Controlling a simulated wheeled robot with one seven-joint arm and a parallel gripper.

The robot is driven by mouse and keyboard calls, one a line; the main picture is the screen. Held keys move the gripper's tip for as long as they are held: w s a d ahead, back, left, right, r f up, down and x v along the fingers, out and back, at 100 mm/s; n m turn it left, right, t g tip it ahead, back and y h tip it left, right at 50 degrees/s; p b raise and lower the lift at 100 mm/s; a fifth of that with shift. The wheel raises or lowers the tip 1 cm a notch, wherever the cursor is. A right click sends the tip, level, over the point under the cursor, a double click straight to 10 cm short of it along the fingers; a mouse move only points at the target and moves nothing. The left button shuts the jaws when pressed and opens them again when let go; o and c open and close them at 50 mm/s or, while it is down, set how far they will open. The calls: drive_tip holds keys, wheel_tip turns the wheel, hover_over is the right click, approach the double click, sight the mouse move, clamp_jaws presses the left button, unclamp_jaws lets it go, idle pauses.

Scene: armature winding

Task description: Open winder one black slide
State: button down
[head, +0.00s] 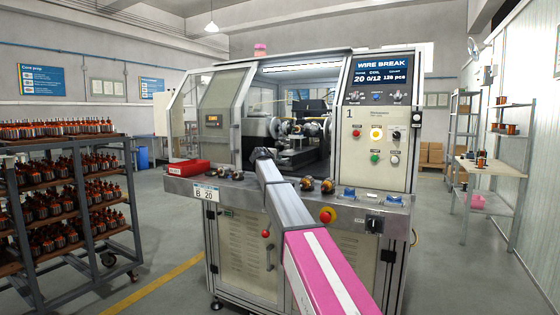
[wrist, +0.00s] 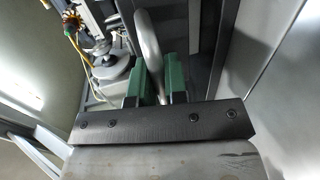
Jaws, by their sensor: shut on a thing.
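Winder one (head: 348,185) stands ahead, marked 1, with its screen (head: 383,78) reading WIRE BREAK. Its front opening shows dark winding machinery (head: 300,140) inside; a framed window panel (head: 222,115) stands left of the opening. My pink and grey arm reaches up to the opening and hides part of it. In the wrist view my gripper (wrist: 157,86) has green fingers closed around a curved grey metal bar (wrist: 149,45). The bar runs up between the fingers. Which part the bar belongs to is hard to tell; I cannot pick out the black slide with certainty.
A red bin (head: 188,167) and several wound parts sit on the winder's front ledge. A rack of armatures (head: 70,190) stands at the left. A bench (head: 490,167) and shelves are at the right. The floor between is clear.

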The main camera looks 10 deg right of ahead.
drive_tip(key=f+v, duration=0.3)
drive_tip(key=v, duration=1.4)
drive_tip(key=s+f+v, duration=0.1)
drive_tip(key=f+v, duration=0.3)
drive_tip(key=v, duration=1.4)
drive_tip(key=shift+a+f, duration=0.2)
drive_tip(key=shift+a, duration=0.2)
drive_tip(key=shift+s, duration=0.15)
drive_tip(key=c, duration=1.2)
unclamp_jaws()
drive_tip(key=shift+o, duration=0.2)
drive_tip(key=shift+s, duration=0.1)
drive_tip(key=v, duration=1)
drive_tip(key=shift+s+a, duration=0.2)
drive_tip(key=shift+r, duration=0.1)
